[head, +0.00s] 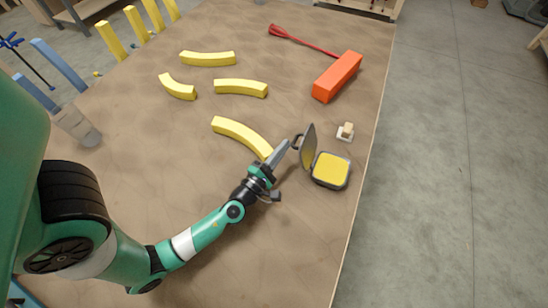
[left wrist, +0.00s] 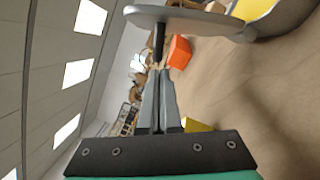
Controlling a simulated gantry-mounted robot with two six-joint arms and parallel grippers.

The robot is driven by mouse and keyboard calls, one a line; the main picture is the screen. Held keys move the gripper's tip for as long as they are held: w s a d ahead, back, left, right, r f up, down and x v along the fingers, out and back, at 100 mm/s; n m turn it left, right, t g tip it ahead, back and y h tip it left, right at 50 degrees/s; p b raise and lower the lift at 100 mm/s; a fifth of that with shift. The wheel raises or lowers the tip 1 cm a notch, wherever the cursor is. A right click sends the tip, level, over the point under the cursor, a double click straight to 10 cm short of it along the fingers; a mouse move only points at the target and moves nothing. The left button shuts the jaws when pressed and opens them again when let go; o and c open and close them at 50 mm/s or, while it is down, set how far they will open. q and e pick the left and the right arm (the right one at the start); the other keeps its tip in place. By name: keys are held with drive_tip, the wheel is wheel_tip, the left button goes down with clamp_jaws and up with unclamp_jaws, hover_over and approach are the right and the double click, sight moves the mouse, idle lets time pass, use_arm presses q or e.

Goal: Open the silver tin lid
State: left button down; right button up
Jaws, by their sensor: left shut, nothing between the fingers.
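The silver tin (head: 331,184) sits near the right edge of the table, with yellow contents showing inside. Its lid (head: 309,148) stands up on the tin's left side, hinged open, with a dark handle (head: 297,141) on its outer face. The lid's edge crosses the top of the left wrist view (left wrist: 195,23), with the tin's yellow inside at the top right. My left gripper (head: 285,146) is shut and empty, its fingertips close beside the handle; I cannot tell whether they touch. My right gripper is not in view.
A curved yellow bar (head: 238,131) lies just behind my left gripper, with several more farther back. A red-orange block (head: 337,76), a red tool (head: 300,41) and a small pale block on a white base (head: 346,131) lie beyond the tin. The near right tabletop is clear.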

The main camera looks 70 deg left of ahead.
sight(302, 146)
use_arm(q)
drive_tip(key=shift+w+a, duration=0.2)
drive_tip(key=shift+w, duration=0.1)
drive_tip(key=r+m+p, duration=0.1)
drive_tip(key=p, duration=0.1)
drive_tip(key=w+d+m+p, duration=0.1)
drive_tip(key=p, duration=0.2)
drive_tip(key=shift+r+m+h, duration=0.3)
drive_tip(key=shift+r+h, duration=0.05)
drive_tip(key=shift+h, duration=0.05)
